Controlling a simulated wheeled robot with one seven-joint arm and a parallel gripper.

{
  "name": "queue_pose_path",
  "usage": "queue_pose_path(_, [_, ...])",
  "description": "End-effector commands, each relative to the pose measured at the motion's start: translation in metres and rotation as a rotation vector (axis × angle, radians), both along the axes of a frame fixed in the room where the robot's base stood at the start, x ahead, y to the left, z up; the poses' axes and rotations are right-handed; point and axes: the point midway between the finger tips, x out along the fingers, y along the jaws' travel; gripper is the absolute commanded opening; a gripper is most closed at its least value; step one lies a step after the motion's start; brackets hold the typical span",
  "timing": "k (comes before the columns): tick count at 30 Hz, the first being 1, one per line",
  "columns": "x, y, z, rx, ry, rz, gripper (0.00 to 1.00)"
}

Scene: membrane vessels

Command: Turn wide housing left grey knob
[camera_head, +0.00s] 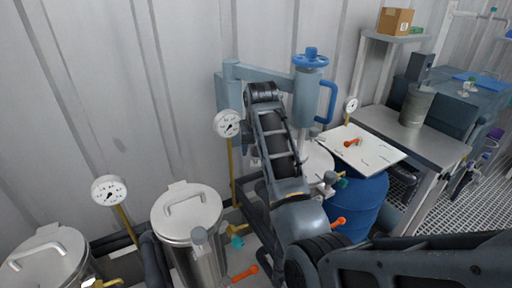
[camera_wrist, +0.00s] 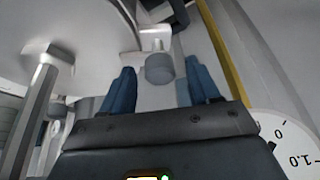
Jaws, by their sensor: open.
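In the wrist view, a grey round knob (camera_wrist: 159,69) on a pale bracket lies between the two blue fingers of my open gripper (camera_wrist: 160,80). There is a gap on each side, and neither finger visibly touches it. I cannot tell how deep the knob sits between the fingers. A large pale round housing (camera_wrist: 80,30) fills the upper left of the wrist view. In the head view, my arm covers much of the wide housing; part of its pale top (camera_head: 320,160) shows to the right of the arm. My fingers and this knob are hidden there.
A pressure gauge (camera_head: 228,123) on a yellow pole stands close by; its dial (camera_wrist: 285,140) is beside my gripper. A blue handwheel (camera_head: 310,58) rises behind the arm. A blue barrel (camera_head: 362,205) and white board (camera_head: 360,146) are right. Lidded steel vessels (camera_head: 187,211) stand left.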

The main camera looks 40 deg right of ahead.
Motion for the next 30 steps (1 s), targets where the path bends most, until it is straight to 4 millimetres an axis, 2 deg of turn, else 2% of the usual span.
queue_pose_path(5, [-0.003, 0.002, 0.009, -0.001, -0.002, 0.0, 0.61])
queue_pose_path(12, [-0.015, 0.011, 0.045, -0.003, -0.003, 0.001, 0.61])
queue_pose_path(18, [-0.022, 0.016, 0.067, -0.001, -0.001, 0.0, 0.61])
queue_pose_path(30, [-0.024, 0.018, 0.072, 0.0, 0.0, 0.0, 0.61])
